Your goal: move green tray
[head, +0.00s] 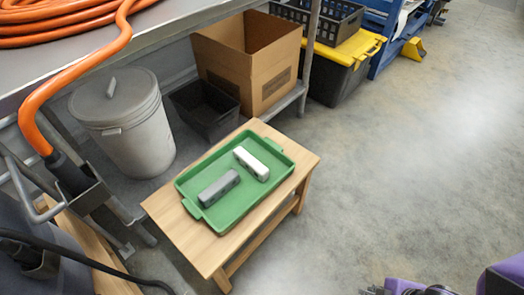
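The green tray (248,198) lies flat on a small wooden table (186,237) in the middle of the head view. It has low walls and a handle lug at each end. A dark grey block (219,188) and a white block (251,163) lie apart inside it. A purple and dark part of my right arm, probably with the gripper (428,289), shows at the bottom right edge, well away from the tray. It is cut off, so its fingers cannot be made out. My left gripper is not in view.
A grey lidded bin (125,125), a black crate (207,108) and an open cardboard box (247,65) stand behind the table. A metal bench with an orange hose (75,72) is at upper left. A yellow-lidded black tote (335,75) stands farther back. The right floor is clear.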

